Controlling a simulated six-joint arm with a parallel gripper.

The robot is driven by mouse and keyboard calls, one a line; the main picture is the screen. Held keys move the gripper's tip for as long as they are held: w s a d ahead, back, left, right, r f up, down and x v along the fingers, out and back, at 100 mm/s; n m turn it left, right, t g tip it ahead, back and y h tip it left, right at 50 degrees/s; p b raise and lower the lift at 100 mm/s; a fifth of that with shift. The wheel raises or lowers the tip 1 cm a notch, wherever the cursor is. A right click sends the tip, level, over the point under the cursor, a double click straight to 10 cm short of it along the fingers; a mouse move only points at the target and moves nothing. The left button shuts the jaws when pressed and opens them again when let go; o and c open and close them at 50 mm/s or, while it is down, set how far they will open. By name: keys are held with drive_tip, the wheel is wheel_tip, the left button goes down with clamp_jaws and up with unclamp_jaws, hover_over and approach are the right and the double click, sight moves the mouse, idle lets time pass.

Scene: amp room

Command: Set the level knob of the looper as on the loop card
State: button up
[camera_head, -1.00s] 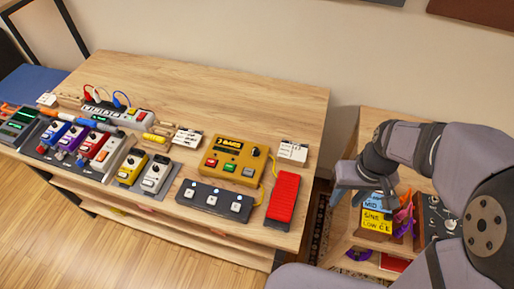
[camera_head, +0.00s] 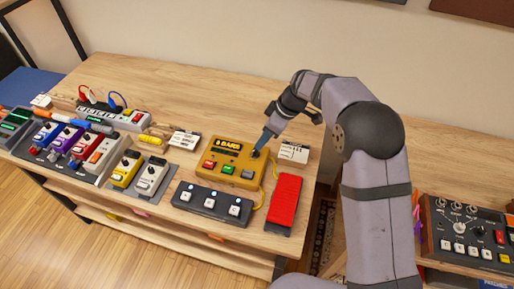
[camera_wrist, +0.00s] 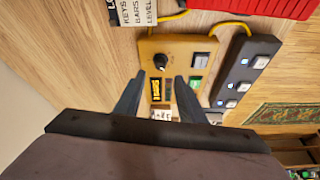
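The looper (camera_head: 210,167) is a mustard-yellow box on the wooden table, with a lit display ending in "BARS" and coloured buttons. Its dark level knob (camera_head: 254,154) is at the upper right corner. In the wrist view the knob (camera_wrist: 160,61) shows as a black round knob with a light mark. My gripper (camera_head: 266,138) is over that corner of the looper. In the wrist view its two fingers (camera_wrist: 159,76) are apart, with the knob in line with the gap; contact cannot be told. The white loop card (camera_head: 294,152) stands right of the looper; in the wrist view the card (camera_wrist: 132,14) is cut off, with "KEYS", "BARS", "LEVEL" readable.
A dark footswitch (camera_head: 213,203) lies in front of the looper and a red pedal (camera_head: 284,202) to its right. Another white card (camera_head: 185,139) stands to its left. Several pedals fill the left side. The table behind the looper is clear.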

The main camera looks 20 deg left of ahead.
sight(255, 150)
drive_tip(key=shift+p+x, duration=1.35)
drive_tip(key=shift+x, duration=2.25)
drive_tip(key=shift+d, duration=0.1)
clamp_jaws()
